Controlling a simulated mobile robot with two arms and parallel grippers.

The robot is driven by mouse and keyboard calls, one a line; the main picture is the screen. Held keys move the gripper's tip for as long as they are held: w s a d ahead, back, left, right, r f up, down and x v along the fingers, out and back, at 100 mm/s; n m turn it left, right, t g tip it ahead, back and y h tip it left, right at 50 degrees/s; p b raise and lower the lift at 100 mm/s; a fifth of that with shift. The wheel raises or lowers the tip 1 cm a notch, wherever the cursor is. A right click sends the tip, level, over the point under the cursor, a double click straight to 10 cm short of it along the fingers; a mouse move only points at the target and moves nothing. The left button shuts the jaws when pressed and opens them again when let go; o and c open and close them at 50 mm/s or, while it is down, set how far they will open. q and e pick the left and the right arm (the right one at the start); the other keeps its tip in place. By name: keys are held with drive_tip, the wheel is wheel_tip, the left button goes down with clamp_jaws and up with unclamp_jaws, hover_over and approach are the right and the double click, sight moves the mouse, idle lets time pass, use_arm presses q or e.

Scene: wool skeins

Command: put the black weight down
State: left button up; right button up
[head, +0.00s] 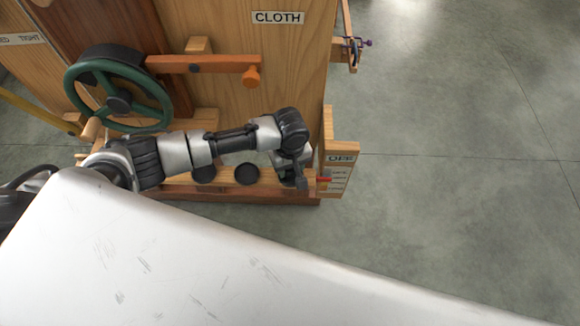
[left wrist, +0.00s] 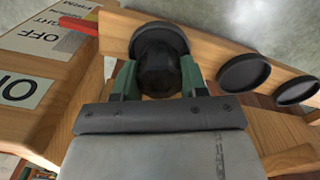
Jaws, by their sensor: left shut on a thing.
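My left gripper (head: 299,181) is at the right end of a low wooden ledge (head: 226,188), by the OFF panel. In the left wrist view its green fingers (left wrist: 158,74) are shut on the black weight (left wrist: 158,41), with a round dark body between them and a wide disc beyond. The weight is over or at the ledge; I cannot tell whether it touches the wood. In the head view the gripper hides most or all of it. My right gripper is in neither view.
Two black round pieces (head: 203,174) (head: 247,174) sit along the ledge to the left. A wooden panel (head: 338,158) marked OFF, with a red pointer (left wrist: 77,25), stands close beside the gripper. A green handwheel (head: 119,88) is at left. Grey floor lies open at right.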

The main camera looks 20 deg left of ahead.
use_arm(q)
drive_tip(key=shift+f, duration=0.25)
drive_tip(key=shift+f, duration=0.1)
drive_tip(key=o, duration=1.2)
drive_tip(key=shift+c, duration=0.2)
wheel_tip(320, 180, up, 12)
drive_tip(key=p, duration=0.1)
drive_tip(key=shift+p, duration=0.4)
